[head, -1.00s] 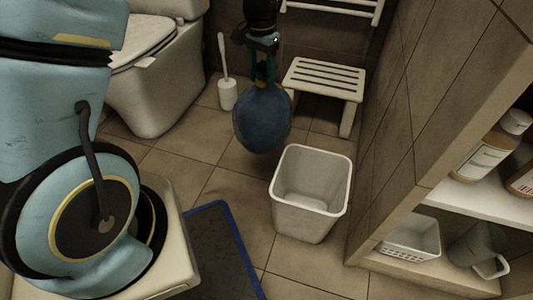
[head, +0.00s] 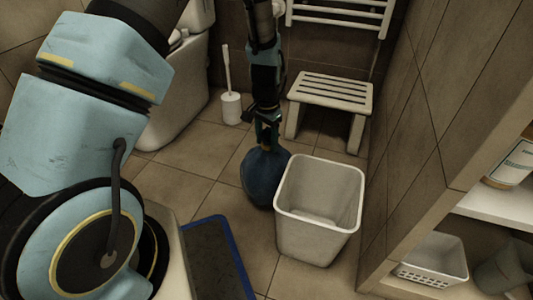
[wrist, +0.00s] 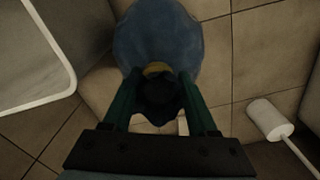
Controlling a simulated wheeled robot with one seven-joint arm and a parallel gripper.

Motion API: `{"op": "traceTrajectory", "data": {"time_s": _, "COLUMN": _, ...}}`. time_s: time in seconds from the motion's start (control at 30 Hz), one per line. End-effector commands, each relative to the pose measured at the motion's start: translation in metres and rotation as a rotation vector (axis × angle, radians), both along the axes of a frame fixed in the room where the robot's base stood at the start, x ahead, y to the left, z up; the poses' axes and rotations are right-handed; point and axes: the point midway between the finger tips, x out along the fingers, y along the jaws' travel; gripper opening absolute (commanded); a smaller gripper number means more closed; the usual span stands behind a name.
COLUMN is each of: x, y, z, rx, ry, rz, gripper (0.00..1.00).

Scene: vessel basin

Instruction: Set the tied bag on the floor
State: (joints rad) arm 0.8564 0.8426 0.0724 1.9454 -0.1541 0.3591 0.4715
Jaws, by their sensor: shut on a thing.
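The tied bag (head: 262,178) is dark blue and round, with its gathered neck at the top. In the head view it hangs upright under my gripper (head: 267,138), low by the floor and just left of the white bin. I cannot tell whether its bottom touches the floor (head: 190,190). In the wrist view my gripper (wrist: 163,112) is shut on the neck of the bag (wrist: 158,42), with a yellowish tie showing between the green fingers. The underside of the bag is hidden.
An empty white bin (head: 318,247) stands close to the bag's right. A slatted white stool (head: 330,92) and a toilet brush (head: 231,107) stand behind. A blue-edged mat (head: 215,262) lies in front. Shelves (head: 500,212) are at the right. Floor left of the bag is clear.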

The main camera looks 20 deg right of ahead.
Motion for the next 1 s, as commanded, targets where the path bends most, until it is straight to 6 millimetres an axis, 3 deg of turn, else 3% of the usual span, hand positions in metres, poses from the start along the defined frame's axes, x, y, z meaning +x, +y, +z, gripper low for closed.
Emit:
{"op": "traceTrajectory", "data": {"time_s": 0.3, "x": 0.000, "y": 0.000, "z": -0.040, "rx": 0.000, "ry": 0.000, "rz": 0.000, "gripper": 0.00}}
{"op": "traceTrajectory", "data": {"time_s": 0.7, "x": 0.000, "y": 0.000, "z": -0.043, "rx": 0.000, "ry": -0.001, "rz": 0.000, "gripper": 0.00}}
{"op": "traceTrajectory", "data": {"time_s": 0.73, "x": 0.000, "y": 0.000, "z": -0.043, "rx": 0.000, "ry": -0.001, "rz": 0.000, "gripper": 0.61}}
{"op": "traceTrajectory", "data": {"time_s": 1.0, "x": 0.000, "y": 0.000, "z": -0.043, "rx": 0.000, "ry": 0.000, "rz": 0.000, "gripper": 0.89}}
